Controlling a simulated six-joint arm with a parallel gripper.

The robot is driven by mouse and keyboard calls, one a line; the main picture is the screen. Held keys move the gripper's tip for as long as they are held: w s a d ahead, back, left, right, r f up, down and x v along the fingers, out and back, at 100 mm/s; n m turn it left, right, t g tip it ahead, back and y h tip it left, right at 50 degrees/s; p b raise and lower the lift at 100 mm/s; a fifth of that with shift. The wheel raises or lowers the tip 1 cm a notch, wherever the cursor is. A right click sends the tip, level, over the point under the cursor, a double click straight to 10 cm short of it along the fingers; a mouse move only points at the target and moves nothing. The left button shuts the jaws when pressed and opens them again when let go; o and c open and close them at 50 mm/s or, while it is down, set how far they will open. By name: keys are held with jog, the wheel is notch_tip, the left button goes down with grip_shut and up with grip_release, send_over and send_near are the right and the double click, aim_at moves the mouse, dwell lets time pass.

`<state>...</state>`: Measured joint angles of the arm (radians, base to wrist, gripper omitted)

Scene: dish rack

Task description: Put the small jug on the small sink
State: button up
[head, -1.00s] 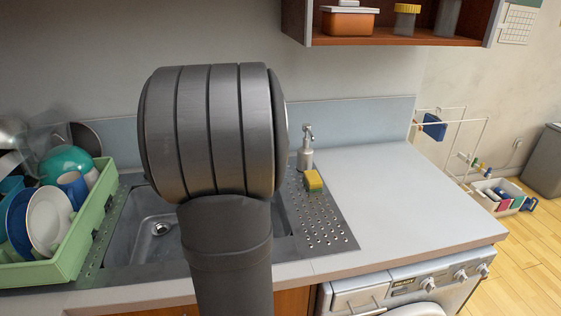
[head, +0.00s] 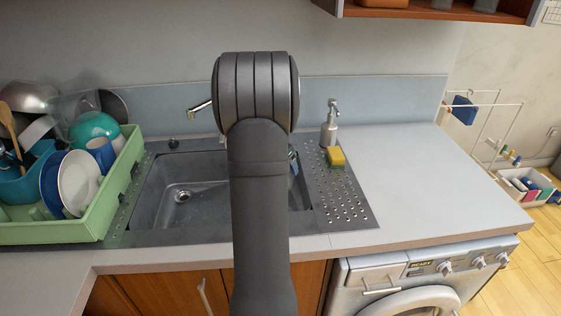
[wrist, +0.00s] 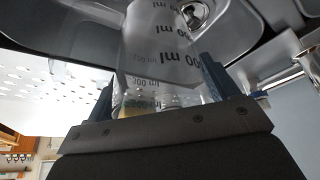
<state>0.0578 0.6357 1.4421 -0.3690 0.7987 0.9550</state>
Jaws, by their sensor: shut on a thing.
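The small jug (wrist: 160,45) is clear, with dark "ml" markings, and fills the middle of the wrist view. My gripper (wrist: 158,80) is shut on it, with one dark blue finger at each side. In the wrist view the jug is above metal sink surfaces, with a drain beyond it; I cannot tell its height. In the head view my arm hides the jug and nearly all of the gripper. The grey metal sink (head: 160,215) shows left of my arm, with a narrow strip right of it. Whether it has a separate small basin is hidden.
A green dish rack (head: 105,205) full of dishes stands left of the sink. A soap dispenser (head: 330,130) and a yellow-green sponge (head: 336,156) are on the perforated drainer (head: 345,205) at right. The counter (head: 410,180) beyond is clear. A faucet (head: 200,106) is behind the sink.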

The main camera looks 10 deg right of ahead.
jog(key=shift+f, duration=2.5)
jog(key=shift+f, duration=0.1)
jog(key=shift+f, duration=0.65)
jog(key=shift+f, duration=0.2)
jog(key=o, duration=1)
jog(key=shift+o, duration=0.2)
jog(key=v, duration=1.7)
jog(key=shift+r, duration=0.15)
